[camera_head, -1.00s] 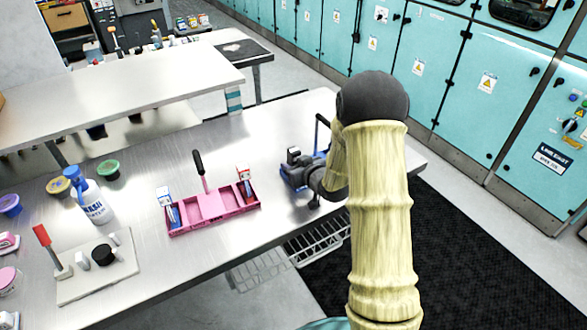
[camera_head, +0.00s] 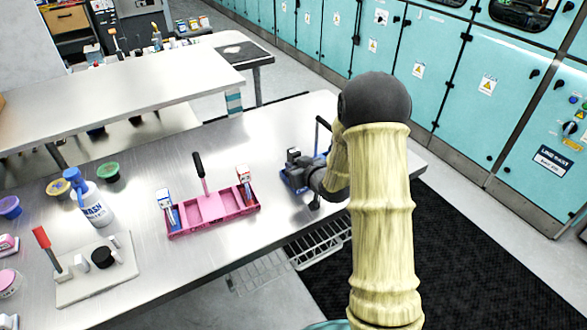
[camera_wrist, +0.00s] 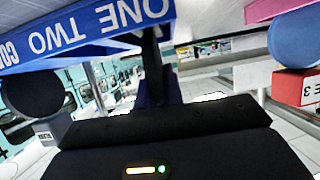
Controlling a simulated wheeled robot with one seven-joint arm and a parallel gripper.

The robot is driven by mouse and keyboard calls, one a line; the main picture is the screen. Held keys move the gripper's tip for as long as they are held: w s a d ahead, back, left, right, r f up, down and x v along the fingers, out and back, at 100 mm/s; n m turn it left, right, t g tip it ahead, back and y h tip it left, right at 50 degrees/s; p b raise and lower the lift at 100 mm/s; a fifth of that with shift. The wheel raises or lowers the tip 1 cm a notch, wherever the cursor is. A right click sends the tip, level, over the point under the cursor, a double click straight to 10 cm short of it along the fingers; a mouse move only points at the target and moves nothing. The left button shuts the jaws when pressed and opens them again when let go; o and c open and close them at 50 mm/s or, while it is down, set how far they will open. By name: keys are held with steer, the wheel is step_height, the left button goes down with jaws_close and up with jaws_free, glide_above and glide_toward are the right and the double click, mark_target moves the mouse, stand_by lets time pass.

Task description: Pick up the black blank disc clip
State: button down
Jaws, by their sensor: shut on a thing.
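A black disc (camera_wrist: 33,93) with a small grey block (camera_wrist: 48,135) below it shows at the left of the wrist view, off to one side of my jaws. The block's lettering looks like "BLANK". A blue holder lettered "ONE TWO" (camera_wrist: 95,30) crosses the top left, with its text upside down. My gripper (camera_wrist: 158,90) is shut on a narrow dark thing at the middle, which I cannot identify for sure. In the head view my gripper (camera_head: 314,188) is beside the blue holder (camera_head: 290,181) on the bench, and my arm hides part of both.
A blue disc (camera_wrist: 293,40) and a red block marked 3 (camera_wrist: 297,87) show at the right of the wrist view. A pink caddy (camera_head: 212,212) with a black handle stands left of my gripper. A white board (camera_head: 97,284) and a wash bottle (camera_head: 92,203) stand further left.

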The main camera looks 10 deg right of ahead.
mark_target(294, 151)
step_height(294, 151, up, 10)
steer(key=shift+f, duration=0.25)
stand_by(0.6)
